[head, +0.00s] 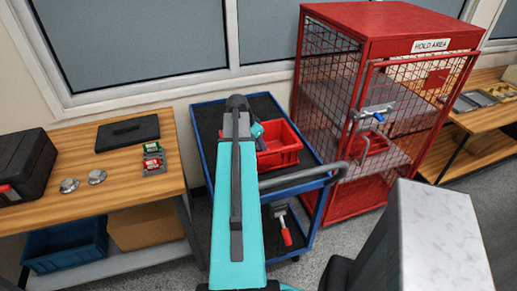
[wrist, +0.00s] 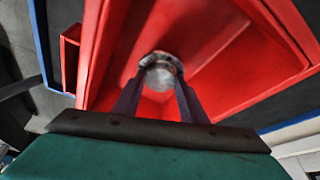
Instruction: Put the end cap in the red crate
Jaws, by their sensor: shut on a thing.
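My gripper (wrist: 160,95) is shut on the end cap (wrist: 160,74), a round grey metal piece, in the wrist view. The red crate (wrist: 235,80) fills most of that view, with its floor and walls behind the cap. The gripper and cap are over the open crate; I cannot tell whether the cap touches the crate floor. In the head view the red crate (head: 283,150) stands on the top shelf of a blue cart. There my teal arm reaches to the crate's left side and hides part of it, and the cap is not visible.
The blue cart (head: 206,129) has a dark top and a grey handle at right. A red mesh cage (head: 375,20) marked HOLD AREA stands close on its right. A wooden bench (head: 110,178) at left holds a black case (head: 22,160) and two metal discs (head: 97,176).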

